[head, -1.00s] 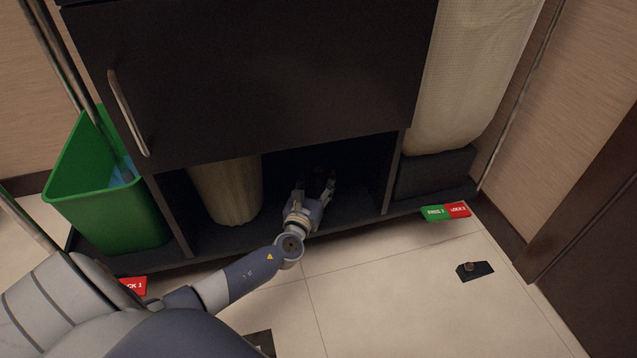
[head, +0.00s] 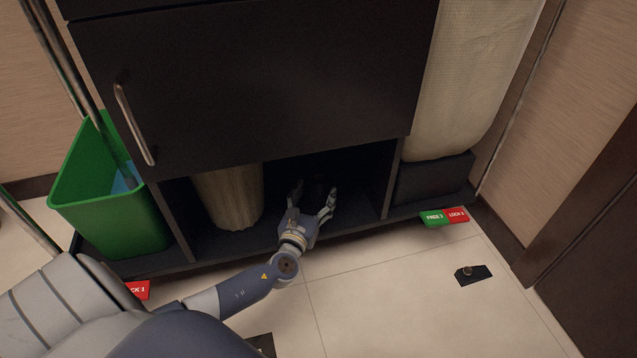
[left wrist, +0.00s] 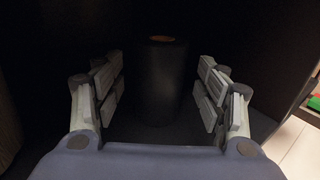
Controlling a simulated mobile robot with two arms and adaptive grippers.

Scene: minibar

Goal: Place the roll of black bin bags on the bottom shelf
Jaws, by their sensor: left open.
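The roll of black bin bags (left wrist: 160,85) stands upright on the dark bottom shelf (head: 345,218) of the cart, with an orange-brown core at its top in the left wrist view. In the head view the roll (head: 318,188) is barely visible against the dark compartment. My left gripper (head: 314,194) reaches into this compartment and is open. In the left wrist view its fingers (left wrist: 160,90) stand on both sides of the roll, with a gap visible on each side. My right gripper is not in view.
A beige roll or bag (head: 230,195) stands left of my gripper on the shelf. The closed dark cabinet door (head: 260,85) hangs above. A green bin (head: 115,205) stands left, and a large cream bag (head: 470,75) right. The tiled floor (head: 390,290) in front is mostly clear.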

